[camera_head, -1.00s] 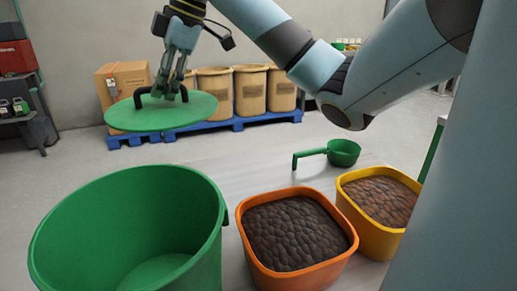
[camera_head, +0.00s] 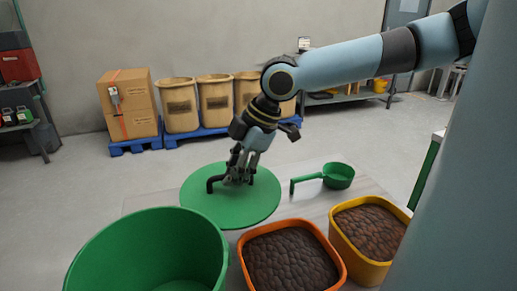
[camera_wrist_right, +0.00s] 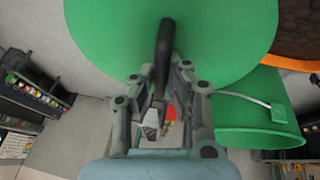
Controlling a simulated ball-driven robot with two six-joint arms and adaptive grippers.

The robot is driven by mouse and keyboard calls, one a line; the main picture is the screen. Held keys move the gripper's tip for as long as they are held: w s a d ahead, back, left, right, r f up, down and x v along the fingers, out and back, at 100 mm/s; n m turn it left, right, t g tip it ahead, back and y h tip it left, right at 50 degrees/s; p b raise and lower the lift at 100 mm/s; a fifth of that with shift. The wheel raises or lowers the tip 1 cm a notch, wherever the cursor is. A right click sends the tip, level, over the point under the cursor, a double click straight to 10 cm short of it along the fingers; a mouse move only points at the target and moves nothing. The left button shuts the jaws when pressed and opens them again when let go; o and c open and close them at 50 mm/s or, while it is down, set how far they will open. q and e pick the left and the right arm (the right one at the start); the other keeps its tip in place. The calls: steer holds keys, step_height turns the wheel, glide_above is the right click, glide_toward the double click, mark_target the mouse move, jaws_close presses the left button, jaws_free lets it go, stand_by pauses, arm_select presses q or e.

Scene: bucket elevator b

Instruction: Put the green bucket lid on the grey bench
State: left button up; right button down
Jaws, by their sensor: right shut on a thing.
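The green bucket lid (camera_head: 225,207) is a flat disc with a black handle (camera_head: 212,184). My right gripper (camera_head: 240,181) is shut on that handle. In the right wrist view the handle (camera_wrist_right: 164,50) stands between the fingers, with the lid (camera_wrist_right: 215,35) behind it. The lid is over the far left part of the grey bench (camera_head: 300,206), behind the bucket; I cannot tell whether it touches the bench. The open green bucket (camera_head: 150,245) stands at the near left. My left gripper is not in view.
An orange tub (camera_head: 338,262) and a yellow tub (camera_head: 392,258) of dark lumps stand right of the bucket. A green scoop (camera_head: 338,176) lies just right of the lid. Boxes (camera_head: 128,103) and tan bins (camera_head: 180,105) stand on blue pallets (camera_head: 136,146) farther back.

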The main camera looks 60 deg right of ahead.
mark_target(198, 184)
steer(key=shift+s+f, duration=0.2)
steer(key=shift+w+f+b, duration=0.15)
steer(key=shift+f+b, duration=0.1)
steer(key=shift+b, duration=0.1)
steer(key=w+f+b, duration=0.1)
steer(key=w+b, duration=0.1)
steer(key=b, duration=0.1)
steer(key=shift+w+a+f, duration=0.1)
steer(key=shift+w+f, duration=0.1)
steer(key=shift+f, duration=0.15)
steer(key=w+f, duration=0.1)
steer(key=w, duration=0.2)
steer(key=w+f, duration=0.2)
steer(key=w, duration=0.1)
steer(key=w+f+b, duration=0.1)
steer(key=w, duration=0.2)
steer(key=shift+f, duration=0.4)
step_height(198, 184, down, 4)
steer(key=shift+s+f, duration=0.1)
steer(key=c, duration=1.4)
jaws_free()
